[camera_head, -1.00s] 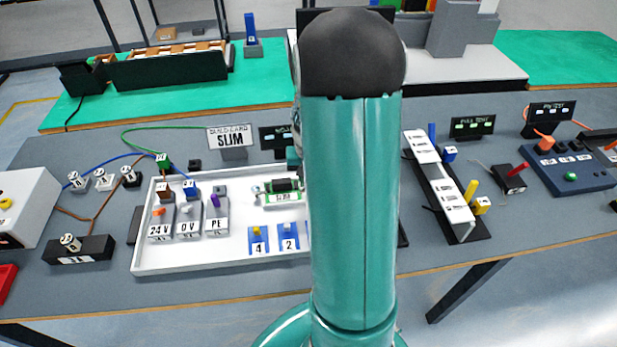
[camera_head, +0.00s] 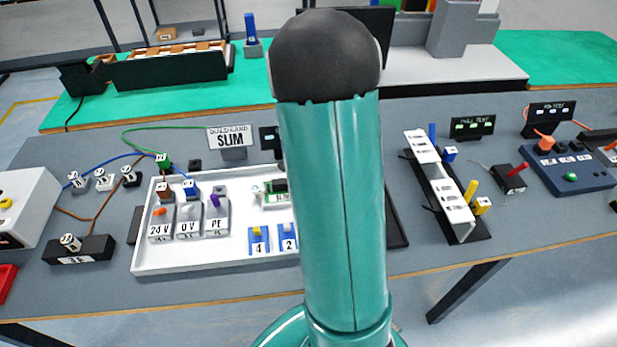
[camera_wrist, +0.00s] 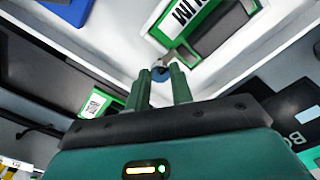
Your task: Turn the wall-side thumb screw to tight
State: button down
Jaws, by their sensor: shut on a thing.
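In the wrist view my gripper (camera_wrist: 160,75) has its two green fingers closed around a small round blue-grey thumb screw (camera_wrist: 161,71). Its head shows between the fingertips. Next to it is a green-edged module (camera_wrist: 205,28) with a white label, partly cut off by the frame. In the head view my arm hides the gripper and the screw. A green and white module (camera_head: 275,198) in the white tray (camera_head: 190,264) shows just left of my arm. I cannot tell whether the screw is tight.
In the tray stand grey blocks marked 24 V, 0 V and PE (camera_head: 188,220) and blue numbered pieces (camera_head: 258,240). A sign reading SLIM (camera_head: 230,139) stands behind it. A white-topped rail (camera_head: 440,185) is to the right. In the wrist view a black block (camera_wrist: 60,75) lies at left.

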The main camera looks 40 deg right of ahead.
jog(key=c, duration=1.2)
grip_release()
jog(key=shift+c, duration=0.2)
jog(key=shift+r, duration=0.1)
notch_tip(320, 180, up, 14)
jog(key=shift+f, duration=0.2)
jog(key=s+a+r+n+t, duration=0.2)
jog(key=s+a+r+n, duration=0.1)
jog(key=a, duration=0.6)
jog(key=s+a+r+n+t, duration=0.1)
jog(key=s+a+r+n, duration=0.3)
jog(key=a+n, duration=0.2)
jog(key=s+a+r+n+t, duration=0.2)
jog(key=s+a+r+n, duration=0.1)
jog(key=a, duration=0.8)
jog(key=shift+s+a+r+n+t, duration=0.2)
jog(key=shift+s+a+n+t, duration=0.25)
jog(key=shift+n, duration=0.65)
